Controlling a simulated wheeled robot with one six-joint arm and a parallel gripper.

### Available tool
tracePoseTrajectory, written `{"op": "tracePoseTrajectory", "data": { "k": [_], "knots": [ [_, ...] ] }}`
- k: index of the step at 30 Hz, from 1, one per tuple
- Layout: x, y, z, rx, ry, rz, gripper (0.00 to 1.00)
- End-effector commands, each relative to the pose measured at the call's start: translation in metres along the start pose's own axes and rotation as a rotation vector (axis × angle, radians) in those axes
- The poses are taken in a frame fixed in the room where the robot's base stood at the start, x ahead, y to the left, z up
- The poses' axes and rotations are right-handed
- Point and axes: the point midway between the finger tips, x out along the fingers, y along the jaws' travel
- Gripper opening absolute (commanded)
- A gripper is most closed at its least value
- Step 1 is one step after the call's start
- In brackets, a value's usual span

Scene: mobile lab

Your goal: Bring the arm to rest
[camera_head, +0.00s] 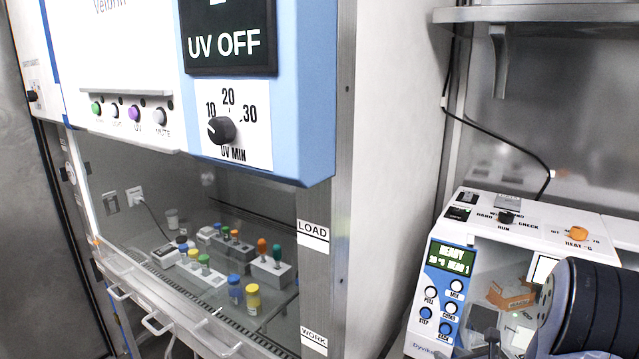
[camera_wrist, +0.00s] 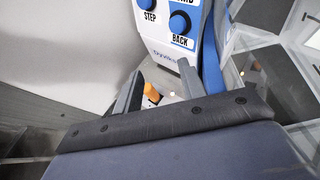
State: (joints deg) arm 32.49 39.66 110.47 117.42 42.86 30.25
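My gripper (camera_wrist: 158,84) shows in the wrist view with its two grey fingers apart and nothing seen held between them. It is in front of the lower part of the white and blue bench machine (camera_wrist: 160,35), close to its STEP and BACK buttons. In the head view my dark arm covers the lower right corner, in front of the same machine (camera_head: 440,295). Its green display reads READY. Part of my gripper is hard to make out there.
A blue and white cabinet (camera_head: 310,90) reading UV OFF stands at the left. Several coloured-cap tubes and racks sit inside behind its glass. An orange rack (camera_head: 511,294) is inside the bench machine. A metal shelf (camera_head: 540,13) hangs above, with a black cable below.

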Motion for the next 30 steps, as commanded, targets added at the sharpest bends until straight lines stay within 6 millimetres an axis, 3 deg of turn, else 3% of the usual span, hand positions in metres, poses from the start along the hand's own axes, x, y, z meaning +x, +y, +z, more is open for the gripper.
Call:
{"op": "tracePoseTrajectory", "data": {
  "k": [12,30],
  "knots": [
    [0.022,0.000,-0.041,0.002,0.002,0.000,0.39],
    [0.026,0.000,-0.048,-0.001,-0.002,0.000,0.39]
  ]
}}
